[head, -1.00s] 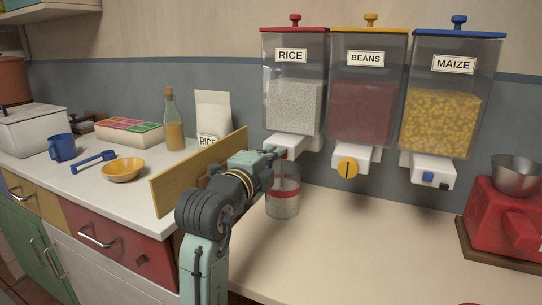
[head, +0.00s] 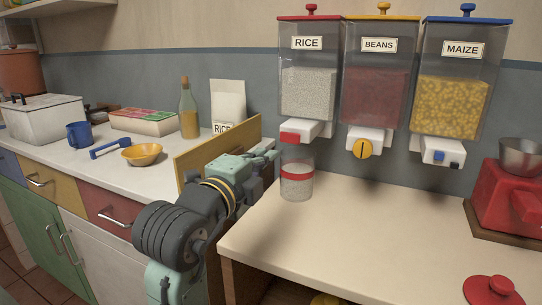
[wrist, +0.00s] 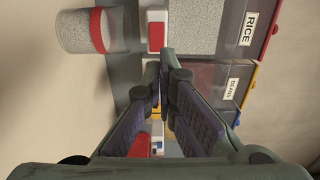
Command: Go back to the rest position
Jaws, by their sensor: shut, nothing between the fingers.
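My gripper (head: 272,156) is shut and empty, a little left of the rice dispenser's spout in the head view. Its closed fingers also show in the wrist view (wrist: 166,62). The rice dispenser (head: 308,80) hangs on the wall with a red lid and a red block on its white spout. A clear jar with a red band (head: 297,174) stands on the counter below that spout and holds rice. The jar and the gripper are apart. The jar also shows at the upper left of the wrist view (wrist: 75,30).
Beans (head: 376,90) and maize (head: 452,95) dispensers hang to the right. A wooden board (head: 215,147) stands upright close behind my arm. A red scale (head: 510,205) and red lid (head: 492,290) are at the right. The middle of the near counter (head: 385,225) is clear.

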